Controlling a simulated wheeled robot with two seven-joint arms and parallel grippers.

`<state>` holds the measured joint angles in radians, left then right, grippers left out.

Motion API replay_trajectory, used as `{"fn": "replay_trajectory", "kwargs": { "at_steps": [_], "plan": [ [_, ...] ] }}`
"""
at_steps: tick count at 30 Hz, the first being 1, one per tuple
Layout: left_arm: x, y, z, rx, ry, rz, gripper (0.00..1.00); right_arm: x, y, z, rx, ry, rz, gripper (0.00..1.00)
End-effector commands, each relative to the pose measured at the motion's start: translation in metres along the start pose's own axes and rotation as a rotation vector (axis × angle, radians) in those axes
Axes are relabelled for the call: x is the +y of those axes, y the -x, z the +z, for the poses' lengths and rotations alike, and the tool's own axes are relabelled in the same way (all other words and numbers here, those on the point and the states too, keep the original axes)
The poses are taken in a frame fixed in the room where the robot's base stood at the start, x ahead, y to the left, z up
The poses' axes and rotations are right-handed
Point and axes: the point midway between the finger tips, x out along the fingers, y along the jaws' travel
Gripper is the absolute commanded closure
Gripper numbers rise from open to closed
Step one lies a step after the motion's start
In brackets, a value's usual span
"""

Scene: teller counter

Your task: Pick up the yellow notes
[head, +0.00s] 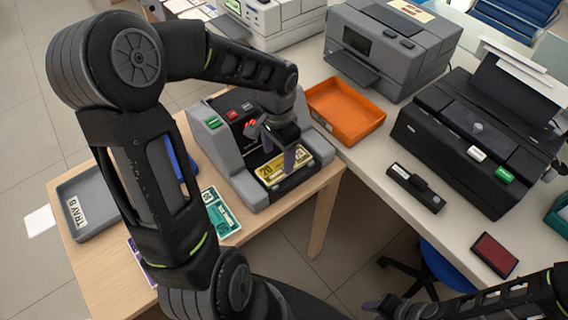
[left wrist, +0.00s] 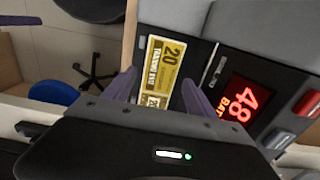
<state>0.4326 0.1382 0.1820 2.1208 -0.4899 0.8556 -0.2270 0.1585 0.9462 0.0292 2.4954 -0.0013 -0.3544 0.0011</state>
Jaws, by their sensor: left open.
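The yellow notes (head: 284,167) lie on the front tray of the grey note counter (head: 224,150) on the wooden table. In the left wrist view the yellow notes (left wrist: 163,66) show a printed "20" and lie just beyond the fingers. My left gripper (head: 283,150) is above the counter, over the notes. In the left wrist view my left gripper (left wrist: 160,90) is open, its two purple fingers on either side of the near part of the notes. I cannot tell whether they touch them. My right gripper (head: 385,306) shows only in part at the bottom right of the head view.
An orange tray (head: 345,110) stands right of the counter. Green notes (head: 221,212) lie on the wooden table, near the grey tray (head: 90,205). Grey and black printers (head: 485,140) stand on the right-hand counter with a small black device (head: 416,187). The counter's red display (left wrist: 243,103) reads 48.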

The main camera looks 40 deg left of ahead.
Motion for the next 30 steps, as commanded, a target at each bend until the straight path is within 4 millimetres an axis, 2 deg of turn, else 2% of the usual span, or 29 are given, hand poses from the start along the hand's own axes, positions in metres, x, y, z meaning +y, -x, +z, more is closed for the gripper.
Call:
{"fn": "replay_trajectory", "kwargs": {
  "at_steps": [6,9,27,30],
  "plan": [
    [0.000,-0.032,0.000,-0.003,0.000,0.002,0.35,-0.002,0.004,0.000,0.000,0.000,0.000,0.64],
    [-0.001,-0.040,0.000,-0.001,0.000,0.001,0.35,-0.002,0.005,0.000,0.000,0.000,0.000,0.64],
    [-0.001,-0.041,0.000,0.000,0.001,0.000,0.35,-0.002,0.004,0.000,0.000,0.000,0.000,0.64],
    [-0.001,-0.041,0.000,0.000,0.001,0.000,0.42,-0.002,0.004,0.000,0.000,0.000,0.000,0.64]
  ]
}}
